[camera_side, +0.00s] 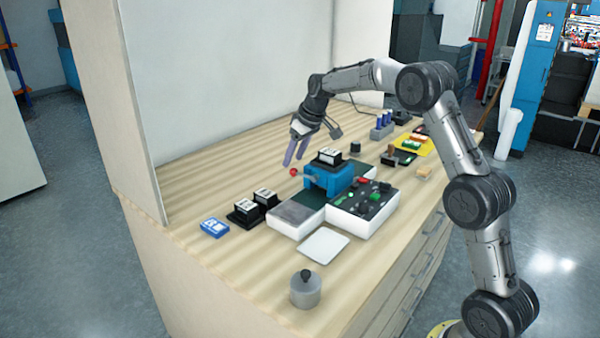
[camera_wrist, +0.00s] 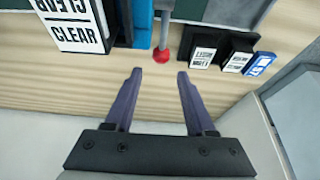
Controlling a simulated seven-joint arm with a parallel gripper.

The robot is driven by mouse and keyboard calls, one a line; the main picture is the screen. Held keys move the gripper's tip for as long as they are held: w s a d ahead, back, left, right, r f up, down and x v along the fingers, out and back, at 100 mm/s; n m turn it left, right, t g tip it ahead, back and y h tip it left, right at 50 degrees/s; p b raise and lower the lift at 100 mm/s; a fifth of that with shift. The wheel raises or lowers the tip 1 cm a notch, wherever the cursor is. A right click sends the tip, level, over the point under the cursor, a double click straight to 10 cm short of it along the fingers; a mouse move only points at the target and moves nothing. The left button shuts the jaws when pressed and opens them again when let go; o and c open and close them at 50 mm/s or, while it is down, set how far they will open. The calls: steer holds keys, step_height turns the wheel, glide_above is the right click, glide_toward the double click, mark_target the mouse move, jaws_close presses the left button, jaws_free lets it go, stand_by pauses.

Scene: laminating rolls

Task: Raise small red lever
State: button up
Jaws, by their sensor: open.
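The small red lever knob (camera_side: 293,172) sticks out low from the back left side of the blue laminating machine (camera_side: 330,182). In the wrist view the red knob (camera_wrist: 161,56) sits at the end of a short grey rod, just beyond and between the two fingertips. My gripper (camera_side: 294,158) is open and empty, with its purple fingers pointing down behind the machine, close to the knob. In the wrist view my gripper (camera_wrist: 157,74) straddles the line to the knob. I cannot tell whether either finger touches it.
A black and white CLEAR block (camera_side: 328,156) sits on top of the machine. Two labelled rolls in black holders (camera_side: 245,211) and a blue box (camera_side: 214,227) stand to the left. A control panel (camera_side: 372,200) is in front. A tall pale panel (camera_side: 230,80) stands behind.

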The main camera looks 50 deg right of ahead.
mark_target(295, 169)
steer(key=shift+f, duration=0.1)
steer(key=shift+f, duration=2.5)
steer(key=shift+c, duration=0.3)
steer(key=c, duration=0.7)
steer(key=shift+r, duration=0.1)
steer(key=shift+w+r, duration=0.1)
steer(key=shift+r, duration=2.45)
steer(key=o, duration=0.8)
steer(key=shift+f, duration=0.15)
steer(key=shift+c, duration=0.2)
